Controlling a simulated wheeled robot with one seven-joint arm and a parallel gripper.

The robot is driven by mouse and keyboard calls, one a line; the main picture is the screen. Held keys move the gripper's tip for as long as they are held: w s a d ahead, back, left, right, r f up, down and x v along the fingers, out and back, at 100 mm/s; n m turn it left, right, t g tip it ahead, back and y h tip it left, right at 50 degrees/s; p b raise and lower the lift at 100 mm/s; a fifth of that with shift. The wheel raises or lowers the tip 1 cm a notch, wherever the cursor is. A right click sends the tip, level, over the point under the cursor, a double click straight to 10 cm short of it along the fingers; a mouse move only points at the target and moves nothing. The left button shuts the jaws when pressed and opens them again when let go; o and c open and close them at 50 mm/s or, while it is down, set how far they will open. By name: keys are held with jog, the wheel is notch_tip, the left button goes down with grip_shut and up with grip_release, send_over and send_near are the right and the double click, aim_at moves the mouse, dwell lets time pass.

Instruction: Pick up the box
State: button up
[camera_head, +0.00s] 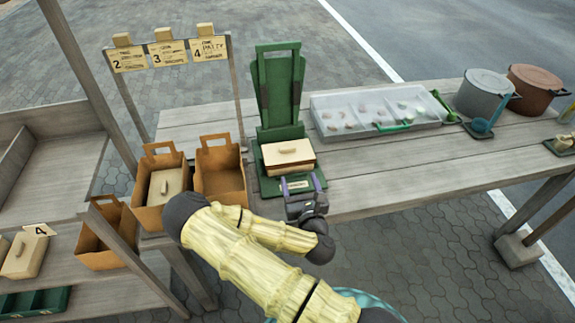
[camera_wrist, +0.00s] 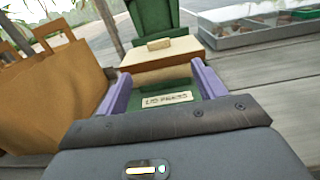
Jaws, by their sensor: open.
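A wooden box with a cream lid and a small handle block (camera_head: 289,154) sits on the base of a green stand (camera_head: 281,92) on the table. In the wrist view the box (camera_wrist: 160,55) is straight ahead, past the fingertips. My gripper (camera_head: 299,184) is open, in front of the box on its near side. In the wrist view its two purple fingers (camera_wrist: 157,88) are spread apart, with a label plate (camera_wrist: 167,99) on the green base showing between them. Nothing is between the fingers, and they appear apart from the box.
Brown paper bags (camera_head: 219,170) stand left of the stand, one holding a similar lidded box (camera_head: 166,185). A clear compartment tray (camera_head: 374,110) is to the right. Pots (camera_head: 484,92) stand farther right. A sign rack (camera_head: 168,53) rises behind the bags.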

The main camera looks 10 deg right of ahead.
aim_at(288, 149)
jog(key=shift+w+f+b, duration=0.2)
jog(key=shift+w+b, duration=0.8)
jog(key=shift+b, duration=1.45)
jog(key=shift+w, duration=0.35)
jog(key=w, duration=0.6)
jog(key=shift+w+r, duration=0.2)
jog(key=shift+w, duration=0.15)
jog(key=shift+w+a+r, duration=0.1)
jog(key=shift+w, duration=1.2)
jog(key=shift+w+a+r, duration=0.1)
jog(key=shift+w, duration=1.2)
